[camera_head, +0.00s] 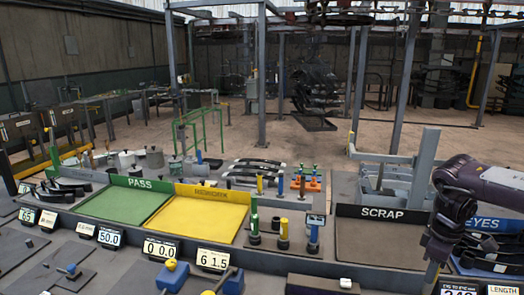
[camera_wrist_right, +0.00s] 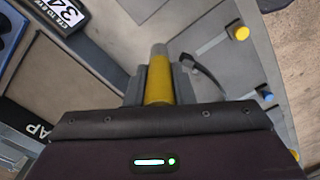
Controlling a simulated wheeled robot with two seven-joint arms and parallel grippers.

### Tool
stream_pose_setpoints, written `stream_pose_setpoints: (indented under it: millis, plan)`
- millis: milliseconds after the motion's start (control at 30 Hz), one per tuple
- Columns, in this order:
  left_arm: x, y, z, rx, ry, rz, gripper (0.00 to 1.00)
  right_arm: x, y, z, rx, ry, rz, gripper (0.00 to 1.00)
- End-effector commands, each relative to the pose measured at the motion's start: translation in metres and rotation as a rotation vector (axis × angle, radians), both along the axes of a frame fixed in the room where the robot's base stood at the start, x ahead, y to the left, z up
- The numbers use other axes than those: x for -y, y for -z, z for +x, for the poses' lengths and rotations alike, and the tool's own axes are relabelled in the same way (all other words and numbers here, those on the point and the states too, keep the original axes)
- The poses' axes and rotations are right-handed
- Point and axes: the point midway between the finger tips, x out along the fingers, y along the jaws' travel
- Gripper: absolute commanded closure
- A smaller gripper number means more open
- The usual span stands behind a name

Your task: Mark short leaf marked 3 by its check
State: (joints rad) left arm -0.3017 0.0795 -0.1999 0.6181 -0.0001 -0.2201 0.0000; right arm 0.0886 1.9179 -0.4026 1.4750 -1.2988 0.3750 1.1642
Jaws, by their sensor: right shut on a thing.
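My right gripper (camera_wrist_right: 158,88) is shut on a yellow rod-shaped tool (camera_wrist_right: 158,72) with a grey end, held between the two grey fingers in the right wrist view. In the head view, my right arm comes in at the right edge and its gripper (camera_head: 435,265) points down beside the SCRAP tray; the held tool cannot be made out there. A dark curved leaf (camera_wrist_right: 206,76) lies on the grey surface beyond the fingers in the wrist view. I cannot read a number 3 on any leaf. My left gripper is out of view.
Green PASS tray (camera_head: 125,204), yellow tray (camera_head: 205,218) and brown SCRAP tray (camera_head: 380,242) line the bench. Green (camera_head: 254,218), yellow (camera_head: 283,230) and blue (camera_head: 314,232) upright pieces stand between. Dark leaves (camera_head: 490,262) lie in the EYES area. Number displays (camera_head: 161,249) line the front.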

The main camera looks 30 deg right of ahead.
Motion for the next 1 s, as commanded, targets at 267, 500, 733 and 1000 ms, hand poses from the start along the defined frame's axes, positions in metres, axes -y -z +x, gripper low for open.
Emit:
stream_pose_setpoints:
  millis: [267,500,733,1000]
  plan:
    - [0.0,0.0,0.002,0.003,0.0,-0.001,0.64,-0.079,0.063,0.018,0.009,0.185,0.009,0.98]
    - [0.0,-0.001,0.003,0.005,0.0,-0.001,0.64,-0.154,0.088,0.046,0.009,0.265,0.003,0.98]
    - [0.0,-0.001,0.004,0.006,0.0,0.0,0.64,-0.183,0.092,0.057,0.009,0.283,-0.002,0.98]
    - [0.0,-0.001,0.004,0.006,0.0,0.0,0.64,-0.218,0.093,0.07,0.008,0.29,-0.002,0.98]
